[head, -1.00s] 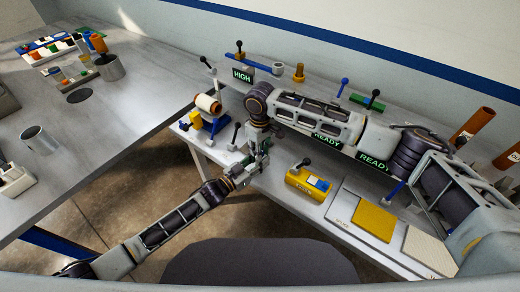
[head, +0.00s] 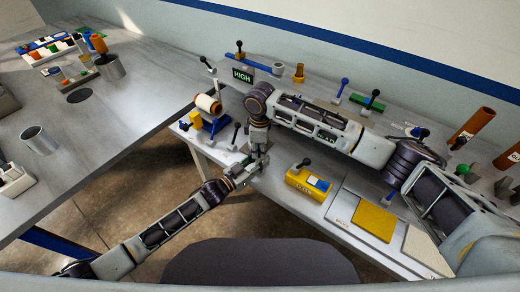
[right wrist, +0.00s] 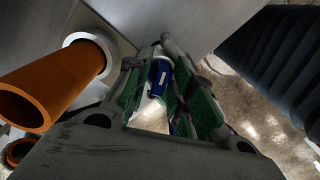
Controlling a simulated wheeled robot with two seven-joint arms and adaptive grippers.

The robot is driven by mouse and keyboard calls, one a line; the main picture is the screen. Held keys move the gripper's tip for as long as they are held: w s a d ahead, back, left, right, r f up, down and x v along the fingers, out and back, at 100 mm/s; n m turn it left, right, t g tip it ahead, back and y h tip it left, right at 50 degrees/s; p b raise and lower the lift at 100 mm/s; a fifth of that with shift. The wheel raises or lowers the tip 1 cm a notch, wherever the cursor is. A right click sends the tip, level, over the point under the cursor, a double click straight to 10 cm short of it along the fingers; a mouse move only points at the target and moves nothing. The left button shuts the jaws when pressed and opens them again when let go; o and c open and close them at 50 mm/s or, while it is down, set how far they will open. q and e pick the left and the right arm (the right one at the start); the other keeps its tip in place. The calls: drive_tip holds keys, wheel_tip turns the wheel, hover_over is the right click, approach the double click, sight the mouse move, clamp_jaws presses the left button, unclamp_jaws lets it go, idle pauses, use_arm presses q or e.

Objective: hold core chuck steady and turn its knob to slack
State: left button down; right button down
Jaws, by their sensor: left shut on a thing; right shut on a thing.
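In the head view my left gripper (head: 246,176) and my right gripper (head: 256,158) meet at the front edge of the bench, near its left end. The core chuck is mostly hidden between them there. In the right wrist view a blue cylinder with a pale label (right wrist: 160,76), seemingly part of the core chuck, lies between the green-padded fingers of my right gripper (right wrist: 170,90). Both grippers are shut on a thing. I cannot tell which part of the chuck each one holds, and the knob is not clearly visible.
A spool (head: 208,104) on a blue stand is left of the grippers. A yellow box (head: 308,184) with a black lever is to their right, then a yellow pad (head: 374,222). A HIGH sign (head: 242,75) stands behind. Orange-brown tubes (head: 476,121) are far right.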

drive_tip(key=n, duration=0.6)
drive_tip(key=shift+n, duration=0.3)
use_arm(q)
drive_tip(key=shift+f, duration=0.1)
use_arm(e)
drive_tip(key=n, duration=0.5)
drive_tip(key=shift+n, duration=0.4)
drive_tip(key=c, duration=1.5)
unclamp_jaws()
drive_tip(key=shift+r, duration=0.1)
wheel_tip(320, 180, up, 12)
